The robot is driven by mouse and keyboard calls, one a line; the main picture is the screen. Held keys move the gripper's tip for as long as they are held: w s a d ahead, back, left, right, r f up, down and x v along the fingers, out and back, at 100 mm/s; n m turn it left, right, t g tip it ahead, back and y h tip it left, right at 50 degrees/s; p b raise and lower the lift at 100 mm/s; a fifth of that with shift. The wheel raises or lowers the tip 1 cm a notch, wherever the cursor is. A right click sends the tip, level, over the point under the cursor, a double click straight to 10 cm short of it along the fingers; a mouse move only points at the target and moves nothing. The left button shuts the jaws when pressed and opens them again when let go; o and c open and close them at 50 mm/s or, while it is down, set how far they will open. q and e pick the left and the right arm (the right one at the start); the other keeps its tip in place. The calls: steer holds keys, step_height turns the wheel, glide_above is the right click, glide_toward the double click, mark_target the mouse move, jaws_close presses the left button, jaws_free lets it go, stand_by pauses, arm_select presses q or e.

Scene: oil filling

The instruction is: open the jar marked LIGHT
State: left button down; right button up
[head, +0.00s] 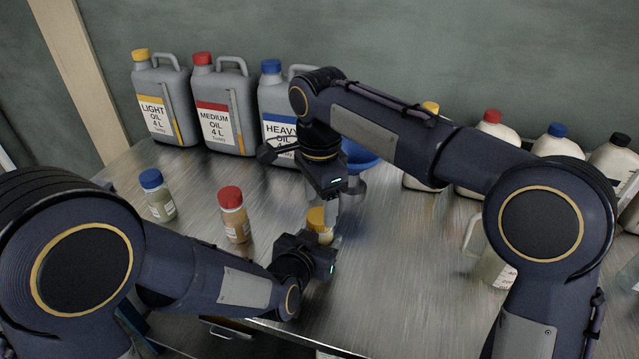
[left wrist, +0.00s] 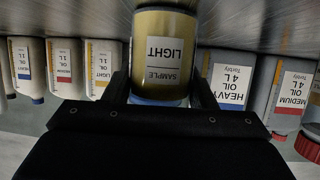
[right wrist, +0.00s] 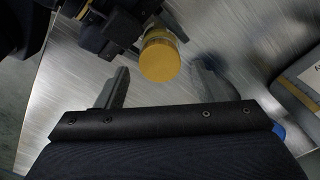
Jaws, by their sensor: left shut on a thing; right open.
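The jar marked LIGHT (left wrist: 165,62) stands on the metal table, with its label facing the left wrist camera. Its yellow lid (head: 318,219) is on, and fills part of the right wrist view (right wrist: 159,58). My left gripper (head: 327,242) is shut on the jar's body from the side. My right gripper (head: 331,212) points down just above the lid, open, its two fingers apart. In the right wrist view the lid lies between the fingertips, with gaps at both sides. The jar's lower body is partly hidden by my left gripper in the head view.
A blue-lidded jar (head: 160,201) and a red-lidded jar (head: 235,221) stand to the left. Grey oil cans (head: 152,112) line the wall. A blue funnel (head: 360,158) is behind my right gripper. White bottles (head: 489,140) and a clear jug (head: 489,265) stand at right.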

mark_target(320, 216)
steer(key=shift+f, duration=1.55)
steer(key=shift+c, duration=0.2)
